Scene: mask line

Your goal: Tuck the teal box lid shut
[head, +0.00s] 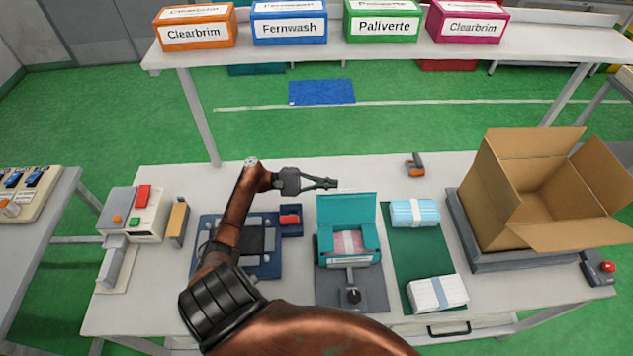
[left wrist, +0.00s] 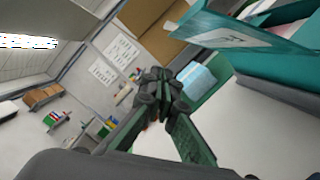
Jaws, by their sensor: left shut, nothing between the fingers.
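The teal box (head: 370,258) stands on a grey fixture in the middle of the bench. Its lid (head: 347,208) is open and stands up at the back. A pink pack with a pale band (head: 348,243) lies inside. My left gripper (head: 335,184) is shut and empty, just behind and left of the lid's top edge, seemingly apart from it. In the left wrist view its fingertips (left wrist: 157,76) meet, and teal box surfaces (left wrist: 240,40) fill the upper right. My right gripper is not in view.
A blue mask stack (head: 414,212) and a white stack (head: 437,293) lie on a green mat (head: 405,265) to the right. An open carton (head: 490,200) stands farther right. A blue fixture (head: 262,268) is left. A shelf (head: 330,48) with several labelled boxes spans the back.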

